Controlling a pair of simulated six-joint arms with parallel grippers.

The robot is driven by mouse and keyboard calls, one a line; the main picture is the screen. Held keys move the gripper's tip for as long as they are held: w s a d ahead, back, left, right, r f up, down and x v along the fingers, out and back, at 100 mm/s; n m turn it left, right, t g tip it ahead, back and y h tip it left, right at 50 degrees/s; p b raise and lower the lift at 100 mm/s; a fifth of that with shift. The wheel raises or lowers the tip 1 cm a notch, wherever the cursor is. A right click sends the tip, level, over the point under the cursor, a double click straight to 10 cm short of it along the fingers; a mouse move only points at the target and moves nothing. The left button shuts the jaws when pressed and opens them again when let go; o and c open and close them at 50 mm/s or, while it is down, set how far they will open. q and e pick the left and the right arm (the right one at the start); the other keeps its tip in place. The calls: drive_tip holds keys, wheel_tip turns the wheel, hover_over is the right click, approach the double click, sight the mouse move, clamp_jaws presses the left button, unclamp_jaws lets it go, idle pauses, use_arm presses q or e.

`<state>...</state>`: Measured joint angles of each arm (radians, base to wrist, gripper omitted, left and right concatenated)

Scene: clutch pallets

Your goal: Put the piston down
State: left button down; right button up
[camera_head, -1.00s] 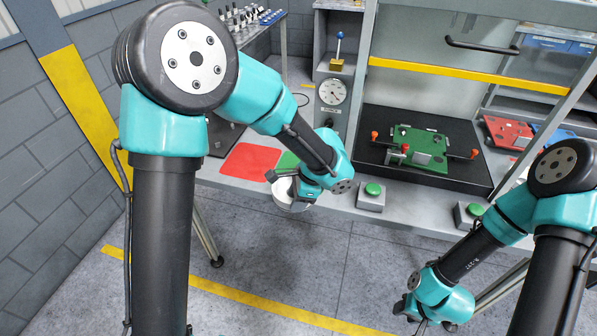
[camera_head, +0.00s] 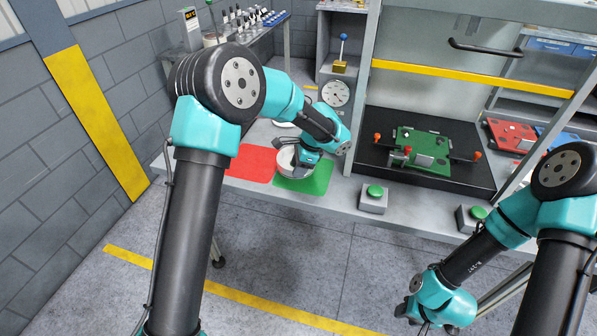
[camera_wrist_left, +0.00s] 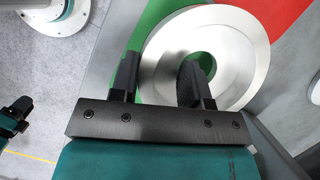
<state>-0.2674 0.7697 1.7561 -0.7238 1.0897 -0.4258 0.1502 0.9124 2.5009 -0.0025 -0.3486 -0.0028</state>
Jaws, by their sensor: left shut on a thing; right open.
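The piston (camera_head: 288,160) is a silver ring at the green mat (camera_head: 318,182); the left wrist view shows it as a wide metal ring (camera_wrist_left: 245,55) with green visible through its hole. My left gripper (camera_wrist_left: 160,70) is shut on the ring's near-left wall, one finger outside and one in the hole. Whether the ring touches the mat cannot be told. In the head view my left gripper (camera_head: 300,165) partly hides the piston. My right gripper (camera_head: 418,318) is open, low at the bottom right, away from the bench.
A red mat (camera_head: 252,163) lies left of the green one. A green-button box (camera_head: 373,199) stands to the right, and a black tray (camera_head: 470,182) with a green fixture (camera_head: 425,148) lies beyond it. Another pale round part (camera_head: 284,124) shows behind my left arm.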

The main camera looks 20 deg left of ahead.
use_arm(q)
drive_tip(key=shift+w, duration=0.35)
drive_tip(key=shift+w+a, duration=0.15)
drive_tip(key=shift+w, duration=0.15)
drive_tip(key=shift+w+f, duration=0.1)
drive_tip(key=shift+f, duration=1.65)
drive_tip(key=c, duration=0.6)
unclamp_jaws()
drive_tip(key=shift+f, duration=0.15)
drive_tip(key=v, duration=1.2)
